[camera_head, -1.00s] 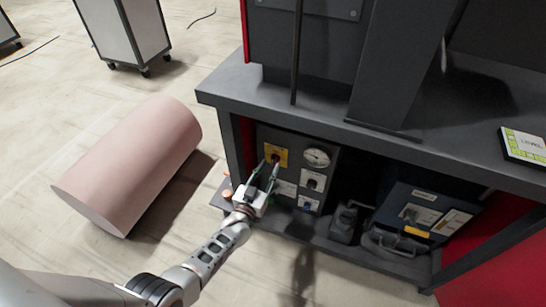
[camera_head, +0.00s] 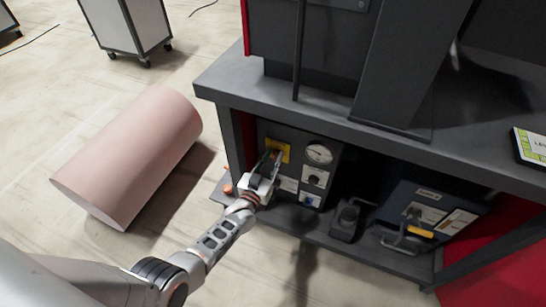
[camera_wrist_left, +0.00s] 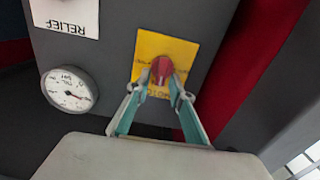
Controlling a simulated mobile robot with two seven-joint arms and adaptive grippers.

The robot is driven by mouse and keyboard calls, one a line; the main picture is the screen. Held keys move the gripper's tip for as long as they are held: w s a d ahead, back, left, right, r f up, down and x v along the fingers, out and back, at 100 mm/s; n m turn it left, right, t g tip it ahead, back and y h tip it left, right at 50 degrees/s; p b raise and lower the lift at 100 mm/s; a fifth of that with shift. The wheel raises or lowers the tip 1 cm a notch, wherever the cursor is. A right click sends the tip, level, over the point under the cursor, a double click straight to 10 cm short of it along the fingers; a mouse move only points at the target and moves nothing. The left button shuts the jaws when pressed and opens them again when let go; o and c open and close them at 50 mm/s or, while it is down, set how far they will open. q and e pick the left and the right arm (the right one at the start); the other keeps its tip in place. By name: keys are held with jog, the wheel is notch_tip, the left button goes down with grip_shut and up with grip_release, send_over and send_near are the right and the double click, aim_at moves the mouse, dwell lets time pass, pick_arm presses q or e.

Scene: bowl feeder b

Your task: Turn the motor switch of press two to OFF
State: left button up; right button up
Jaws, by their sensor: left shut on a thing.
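The motor switch is a red knob (camera_wrist_left: 162,70) on a yellow plate (camera_wrist_left: 180,52), seen in the left wrist view. The yellow plate also shows in the head view (camera_head: 285,147), at the upper left of the grey control panel (camera_head: 325,189) under the bench. My left gripper (camera_head: 275,158) reaches the switch and covers the knob in the head view. In the left wrist view its two fingers (camera_wrist_left: 160,92) are shut on the knob from both sides. The plate's lettering is partly hidden, so I cannot read the knob's setting. My right gripper is out of view.
A round gauge (camera_head: 319,153) and smaller switches sit right of the plate. The bench top (camera_head: 236,82) overhangs the panel. A foot pedal (camera_head: 347,216) and a blue box (camera_head: 426,210) stand on the lower shelf. A pink cylinder (camera_head: 130,155) lies on the floor at left.

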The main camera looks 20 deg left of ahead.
pick_arm(q)
jog(key=n, duration=0.6)
jog(key=shift+a+f, duration=0.25)
jog(key=shift+a, duration=0.15)
jog(key=n, duration=0.3)
jog(key=f+n+b, duration=0.1)
jog(key=n, duration=0.3)
jog(key=n+b, duration=0.1)
jog(key=n, duration=0.3)
jog(key=shift+a+f, duration=0.15)
jog(key=shift+a, duration=0.1)
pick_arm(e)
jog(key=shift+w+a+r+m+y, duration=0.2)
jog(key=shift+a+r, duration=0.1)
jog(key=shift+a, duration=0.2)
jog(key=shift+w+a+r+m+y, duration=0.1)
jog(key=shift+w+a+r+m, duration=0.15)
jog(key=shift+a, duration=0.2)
pick_arm(q)
jog(key=shift+n, duration=0.4)
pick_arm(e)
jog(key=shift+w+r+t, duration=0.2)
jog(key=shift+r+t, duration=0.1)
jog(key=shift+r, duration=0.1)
pick_arm(q)
grip_shut()
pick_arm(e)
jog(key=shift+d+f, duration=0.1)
